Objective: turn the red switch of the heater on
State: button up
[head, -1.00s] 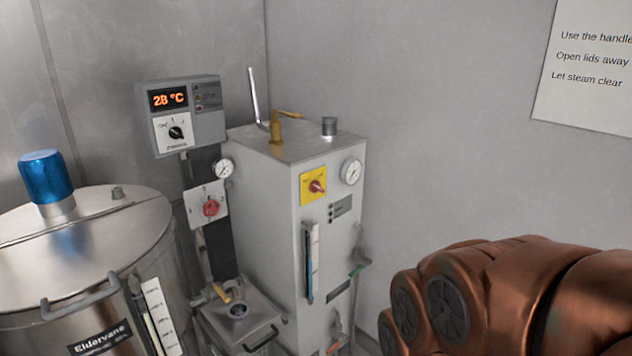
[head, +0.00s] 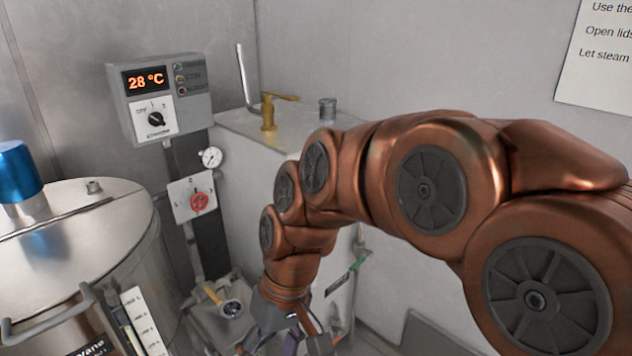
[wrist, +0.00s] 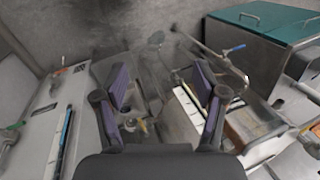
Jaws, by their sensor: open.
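The tall pale grey metal cabinet (head: 268,135) stands in the middle of the head view, partly behind my arm. The yellow plate with a red switch on its front is hidden behind my arm now. A second red knob (head: 199,201) sits on a white plate left of the cabinet, in plain view. I cannot tell for sure which unit is the heater. My gripper (head: 290,343) is low in front of the cabinet, partly cut off by the bottom edge. In the wrist view my gripper (wrist: 161,86) is open, its purple-padded fingers apart with nothing held. No red switch is clear there.
A control box (head: 160,95) reads 28 °C above a black dial. A steel tank (head: 85,240) with a blue cap (head: 17,172) stands left. A brass lever (head: 268,110) tops the cabinet. A teal-lidded box (wrist: 265,30) shows in the wrist view.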

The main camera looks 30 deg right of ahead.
jog(key=w+d+r+t+y+b, duration=0.1)
jog(key=w+d+r+t+y, duration=0.15)
jog(key=w, duration=0.45)
jog(key=w+d+r+t+y+b, duration=0.1)
jog(key=w+d, duration=0.2)
jog(key=w, duration=0.4)
jog(key=w+d+r+t+y+b, duration=0.1)
jog(key=w+d+r+t+y, duration=0.1)
jog(key=w, duration=0.6)
jog(key=w+d+m+t+h+b, duration=0.15)
jog(key=w+d+t, duration=0.25)
jog(key=d, duration=1.1)
jog(key=w+d+m+t, duration=0.3)
jog(key=w+d+t, duration=0.1)
jog(key=d, duration=1.1)
jog(key=p+x, duration=0.1)
jog(key=x, duration=0.6)
jog(key=shift+w+r, duration=0.15)
jog(key=shift+w, duration=0.2)
jog(key=c, duration=1.1)
jog(key=shift+c, duration=0.2)
